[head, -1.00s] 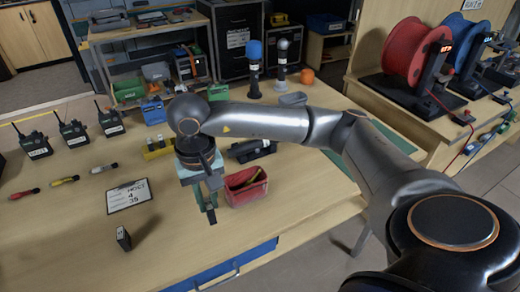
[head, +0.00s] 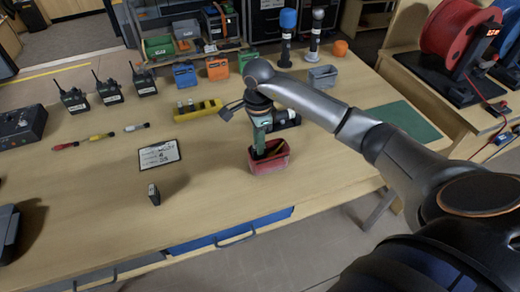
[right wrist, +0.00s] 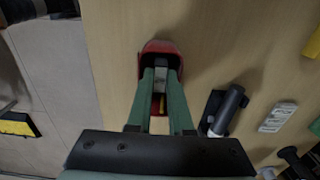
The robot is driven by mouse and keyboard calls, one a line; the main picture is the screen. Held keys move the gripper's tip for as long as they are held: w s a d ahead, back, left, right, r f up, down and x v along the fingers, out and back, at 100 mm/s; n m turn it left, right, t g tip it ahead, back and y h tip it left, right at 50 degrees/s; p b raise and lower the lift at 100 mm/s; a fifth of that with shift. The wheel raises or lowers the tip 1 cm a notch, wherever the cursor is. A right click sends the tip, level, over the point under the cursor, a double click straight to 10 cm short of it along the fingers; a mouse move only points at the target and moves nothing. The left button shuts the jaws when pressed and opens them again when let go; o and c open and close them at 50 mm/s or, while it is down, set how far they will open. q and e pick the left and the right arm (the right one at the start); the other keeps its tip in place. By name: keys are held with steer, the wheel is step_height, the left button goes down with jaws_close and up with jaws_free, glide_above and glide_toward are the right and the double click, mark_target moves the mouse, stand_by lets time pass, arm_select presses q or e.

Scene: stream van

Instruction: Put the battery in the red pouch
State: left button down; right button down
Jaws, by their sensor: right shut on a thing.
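The red pouch (head: 268,165), an open-topped container, stands near the table's front edge; it also shows in the right wrist view (right wrist: 161,47). My right gripper (head: 259,152) points down, with its green fingertips at the pouch's opening. In the right wrist view the right gripper (right wrist: 161,78) is shut on a small grey block, which looks like the battery (right wrist: 160,74). The block is over or inside the pouch; its depth is hard to tell. Something yellow shows inside the pouch. My left gripper is not in view.
A small black block (head: 154,194) stands on the table left of the pouch, near a label card (head: 160,153). A yellow holder (head: 198,110) and a dark cylinder (head: 285,119) lie behind. Several radios (head: 108,91) stand at the back left. The front-left table is mostly clear.

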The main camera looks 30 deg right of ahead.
mark_target(259, 159)
steer(key=shift+f, duration=2.15)
steer(key=c, duration=1.1)
jaws_free()
step_height(259, 159, up, 12)
steer(key=shift+r+b, duration=0.2)
steer(key=shift+b, duration=0.25)
